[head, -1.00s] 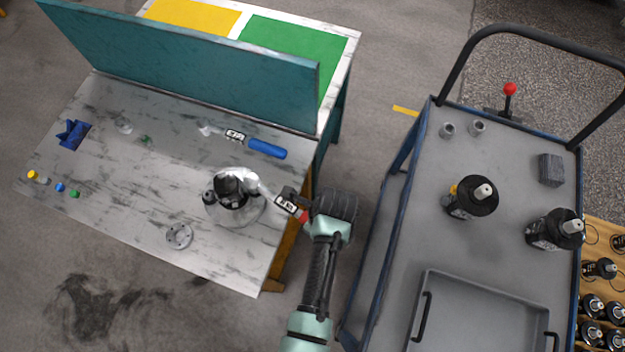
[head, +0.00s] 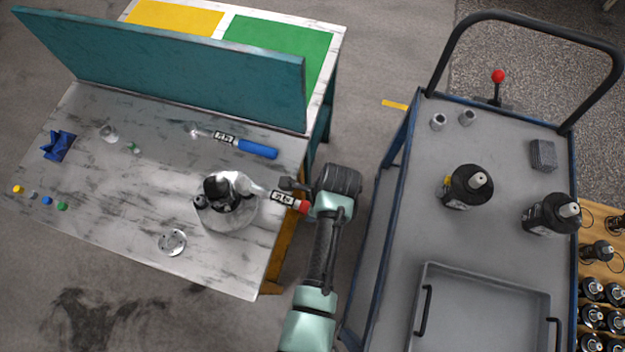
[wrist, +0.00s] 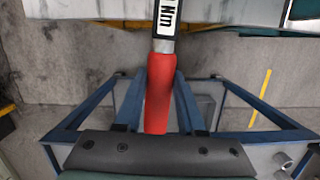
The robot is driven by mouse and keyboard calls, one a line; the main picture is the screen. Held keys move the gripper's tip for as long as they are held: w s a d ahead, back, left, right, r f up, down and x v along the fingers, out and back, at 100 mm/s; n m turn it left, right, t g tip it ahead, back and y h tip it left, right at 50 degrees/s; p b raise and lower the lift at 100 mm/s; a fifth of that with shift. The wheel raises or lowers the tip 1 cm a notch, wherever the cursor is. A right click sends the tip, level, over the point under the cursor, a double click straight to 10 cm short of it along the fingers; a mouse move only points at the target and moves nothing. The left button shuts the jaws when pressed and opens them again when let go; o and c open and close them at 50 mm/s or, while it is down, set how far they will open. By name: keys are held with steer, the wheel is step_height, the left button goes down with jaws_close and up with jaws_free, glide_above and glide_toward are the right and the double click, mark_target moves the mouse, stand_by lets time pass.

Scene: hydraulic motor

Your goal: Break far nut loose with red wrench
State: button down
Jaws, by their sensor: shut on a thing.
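The red wrench (head: 284,199) reaches left from my gripper (head: 299,194) to the hydraulic motor (head: 226,208) on its round base near the table's right edge. In the wrist view its red handle (wrist: 159,92) lies between the fingers of my gripper (wrist: 160,110), which is shut on it. The wrench's silver head meets the top of the motor. The nuts are too small or covered to make out, so I cannot tell which one the head is on.
A blue-handled wrench (head: 257,149) lies behind the motor. A flanged disc (head: 172,242) lies in front of it. A teal panel (head: 160,72) bounds the table's back. The grey cart (head: 400,240) on the right carries two black motors and a tray (head: 485,270).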

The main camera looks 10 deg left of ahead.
steer(key=shift+d+f, duration=0.1)
steer(key=shift+f, duration=0.15)
steer(key=shift+w+n+g+b, duration=0.3)
steer(key=shift+w+n+b, duration=0.85)
steer(key=shift+w, duration=0.55)
steer(key=shift+w, duration=0.1)
steer(key=shift+w+a+n+b, duration=0.25)
steer(key=shift+w+n+b, duration=0.3)
steer(key=shift+w+b, duration=0.25)
steer(key=shift+w+a+n+b, duration=0.2)
steer(key=shift+w+n+b, duration=0.4)
steer(key=shift+w, duration=0.3)
steer(key=shift+w+a+n+g+b, duration=0.15)
steer(key=shift+w+a+n+b, duration=0.15)
steer(key=shift+w+b, duration=0.3)
steer(key=shift+w+a+n+g+b, duration=0.1)
steer(key=shift+w+a+n+b, duration=0.05)
steer(key=shift+w+n+b, duration=0.45)
steer(key=shift+w+a+n+g+b, duration=0.15)
steer(key=shift+w+a+n+b, duration=0.1)
steer(key=shift+w+b, duration=0.3)
